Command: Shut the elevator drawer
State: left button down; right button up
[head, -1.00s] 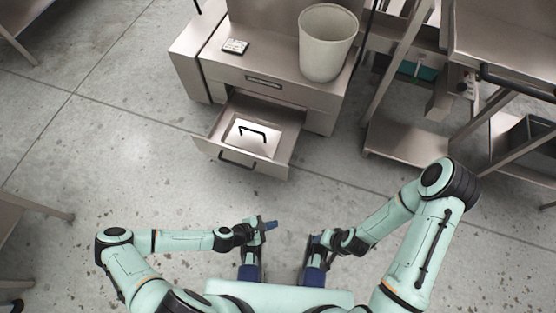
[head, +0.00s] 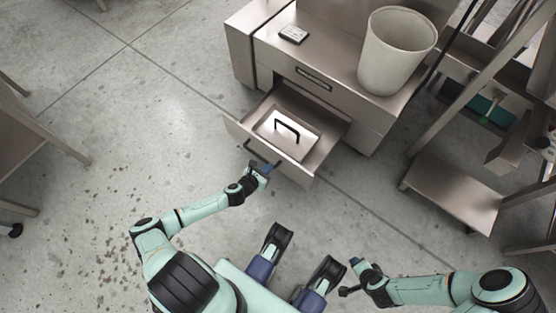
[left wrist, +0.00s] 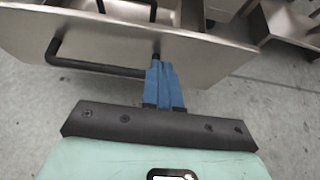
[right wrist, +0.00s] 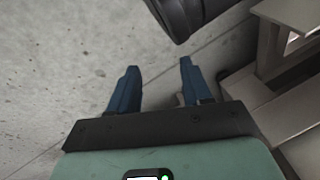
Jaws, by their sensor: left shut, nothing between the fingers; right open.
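The elevator drawer (head: 318,160) is a steel drawer, pulled out below the counter in the head view. A flat box with a black handle (head: 287,127) lies inside it. The drawer's front shows in the left wrist view (left wrist: 110,48) with a black bar handle (left wrist: 95,66). My left gripper (head: 265,168) is shut and empty, its blue fingertips (left wrist: 164,72) at the drawer front, by the right end of the handle; whether they touch cannot be told. My right gripper (head: 357,264) is open and empty, low over the floor, away from the drawer; its open fingers show in the right wrist view (right wrist: 158,82).
A white bin (head: 397,55) and a small flat device (head: 293,34) stand on the counter above the drawer. A steel rack with a low shelf (head: 455,195) stands at the right. A table (head: 30,140) is at the left edge. The floor between is clear.

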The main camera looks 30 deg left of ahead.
aim_at(281, 156)
pick_arm(q)
jog(key=w, duration=0.2)
jog(key=w+f+b, duration=0.1)
jog(key=w, duration=0.1)
jog(key=shift+w+d+f, duration=0.1)
jog(key=shift+w+d, duration=0.1)
jog(key=shift+w, duration=0.75)
pick_arm(e)
jog(key=shift+g, duration=0.8)
jog(key=shift+s+d+f, duration=0.15)
jog(key=shift+s+f, duration=0.75)
jog(key=shift+s, duration=0.1)
jog(key=shift+s+d+f, duration=0.15)
jog(key=shift+s+f, duration=0.7)
jog(key=shift+s, duration=0.15)
